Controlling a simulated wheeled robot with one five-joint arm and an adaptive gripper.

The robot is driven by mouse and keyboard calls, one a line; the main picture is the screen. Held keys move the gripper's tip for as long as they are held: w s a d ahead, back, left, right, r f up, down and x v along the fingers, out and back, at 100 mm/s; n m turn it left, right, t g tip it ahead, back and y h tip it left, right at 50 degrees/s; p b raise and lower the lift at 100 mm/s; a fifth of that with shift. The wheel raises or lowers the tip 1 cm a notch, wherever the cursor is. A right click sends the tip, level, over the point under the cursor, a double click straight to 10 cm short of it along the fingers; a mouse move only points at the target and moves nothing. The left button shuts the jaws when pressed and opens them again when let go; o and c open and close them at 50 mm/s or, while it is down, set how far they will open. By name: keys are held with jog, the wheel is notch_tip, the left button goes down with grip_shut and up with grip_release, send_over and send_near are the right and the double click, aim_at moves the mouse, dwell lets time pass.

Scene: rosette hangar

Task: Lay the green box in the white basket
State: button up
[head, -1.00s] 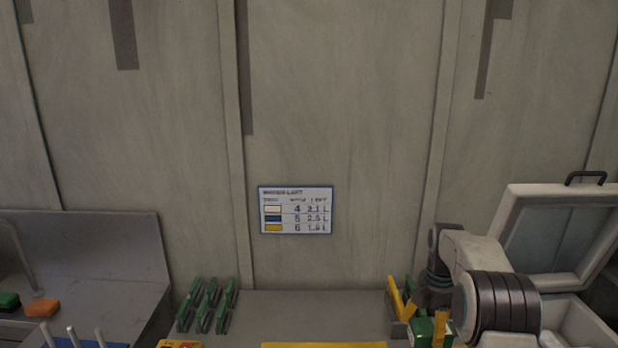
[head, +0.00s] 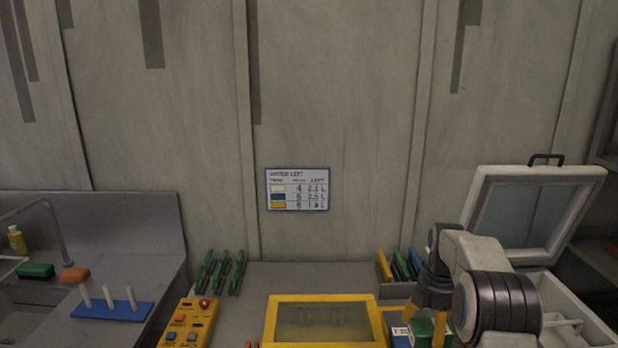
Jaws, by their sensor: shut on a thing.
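My gripper (head: 430,316) has yellow fingers and is low at the right of the head view, at the front of the workbench. It is shut on the green box (head: 422,329), which has a pale label. The box's lower part is cut off by the picture's bottom edge, so I cannot tell whether it touches anything below. I cannot make out a white basket for certain. A white open container with a raised, windowed lid (head: 592,210) stands right of my arm, its inside partly hidden.
A yellow-framed clear panel (head: 320,299) lies on the bench left of the gripper. A blue box (head: 399,337) is close beside the green box. A rack with yellow, green and blue items (head: 401,265) stands behind. A yellow control box (head: 187,323) and sink are left.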

jog(key=shift+s+r, duration=0.15)
jog(key=shift+s, duration=0.35)
jog(key=shift+w+f, duration=0.2)
jog(key=shift+w, duration=0.15)
jog(key=shift+s+a+f+m, duration=0.15)
jog(key=shift+s+a+m, duration=0.05)
jog(key=shift+a+m, duration=0.1)
jog(key=shift+s+a+f+m, duration=0.1)
jog(key=shift+a+f+m, duration=0.35)
jog(key=shift+m, duration=0.25)
jog(key=s+a+f+m, duration=0.7)
jog(key=a+f+m, duration=0.25)
jog(key=m, duration=0.65)
notch_tip(320, 180, down, 10)
jog(key=b, duration=1)
jog(key=shift+d, duration=0.3)
jog(key=shift+s, duration=0.1)
